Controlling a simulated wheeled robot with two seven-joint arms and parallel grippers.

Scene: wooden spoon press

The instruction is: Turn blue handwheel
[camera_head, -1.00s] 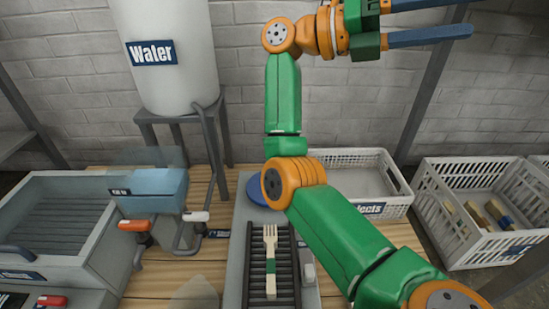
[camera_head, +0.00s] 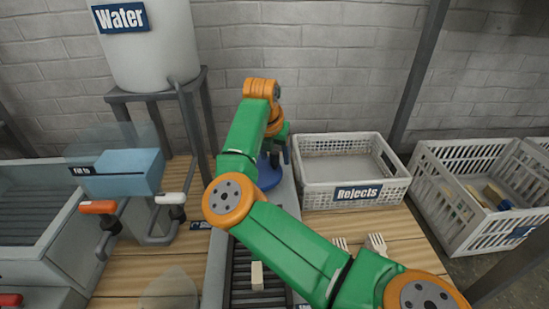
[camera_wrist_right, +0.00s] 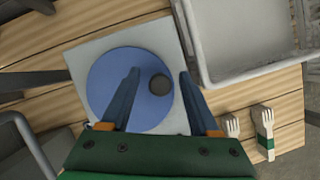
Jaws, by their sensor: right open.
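The blue handwheel (camera_head: 268,176) lies flat at the far end of the conveyor, partly hidden behind my right arm in the head view. In the right wrist view the blue handwheel (camera_wrist_right: 112,84) is a round disc on a light grey plate. Its dark round knob (camera_wrist_right: 160,84) sits toward the right side of the disc. My right gripper (camera_wrist_right: 160,74) is open over the wheel, with one finger on each side of the knob. I cannot tell whether the fingers touch it. My left gripper is not in view.
A white crate labelled Rejects (camera_head: 312,187) stands right of the wheel. Wooden forks (camera_head: 377,243) lie on the table in front of it. The conveyor (camera_head: 240,275) holds a partly hidden wooden piece (camera_head: 257,276). A water tank (camera_head: 150,45) stands behind, left.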

